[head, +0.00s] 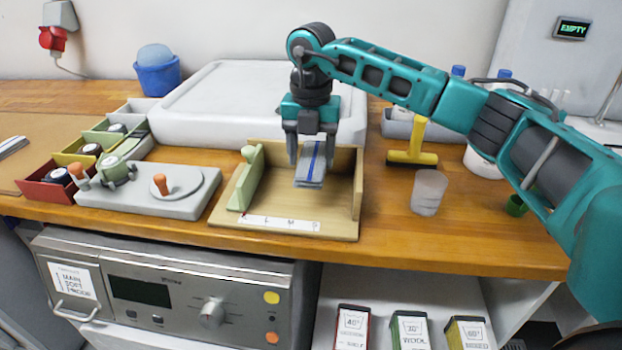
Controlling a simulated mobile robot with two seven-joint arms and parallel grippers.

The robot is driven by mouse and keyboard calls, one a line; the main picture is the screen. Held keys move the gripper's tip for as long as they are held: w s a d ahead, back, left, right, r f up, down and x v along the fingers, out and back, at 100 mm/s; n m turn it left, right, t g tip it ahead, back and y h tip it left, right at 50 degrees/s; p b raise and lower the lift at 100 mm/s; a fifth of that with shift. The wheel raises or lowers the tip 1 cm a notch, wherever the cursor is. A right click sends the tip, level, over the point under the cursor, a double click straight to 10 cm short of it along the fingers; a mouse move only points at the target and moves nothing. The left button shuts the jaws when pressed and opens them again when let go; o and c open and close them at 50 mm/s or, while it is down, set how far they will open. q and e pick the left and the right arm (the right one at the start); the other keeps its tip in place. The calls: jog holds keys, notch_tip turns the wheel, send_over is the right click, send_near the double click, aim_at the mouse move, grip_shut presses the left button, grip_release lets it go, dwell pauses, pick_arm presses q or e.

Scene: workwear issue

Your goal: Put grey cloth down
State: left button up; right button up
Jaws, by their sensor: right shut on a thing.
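The grey cloth (308,172) is a folded grey bundle with a blue stripe. It hangs from my right gripper (311,150), which is shut on it and points down. The cloth is over a wooden tray (340,222) with a green sliding block (246,180) at its left and a white letter strip along its front. I cannot tell whether the cloth's lower edge touches the tray floor. My left gripper is not in view.
A grey device with orange knobs (148,199) stands left of the tray. A large white lidded box (220,105) is behind it. Wooden counter is clear between tray and cup.

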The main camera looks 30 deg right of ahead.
aim_at(311, 193)
jog(key=shift+f, duration=3.05)
jog(key=shift+f, duration=0.1)
jog(key=o, duration=1)
jog(key=shift+o, duration=0.2)
notch_tip(311, 193, up, 12)
jog(key=shift+r, duration=0.15)
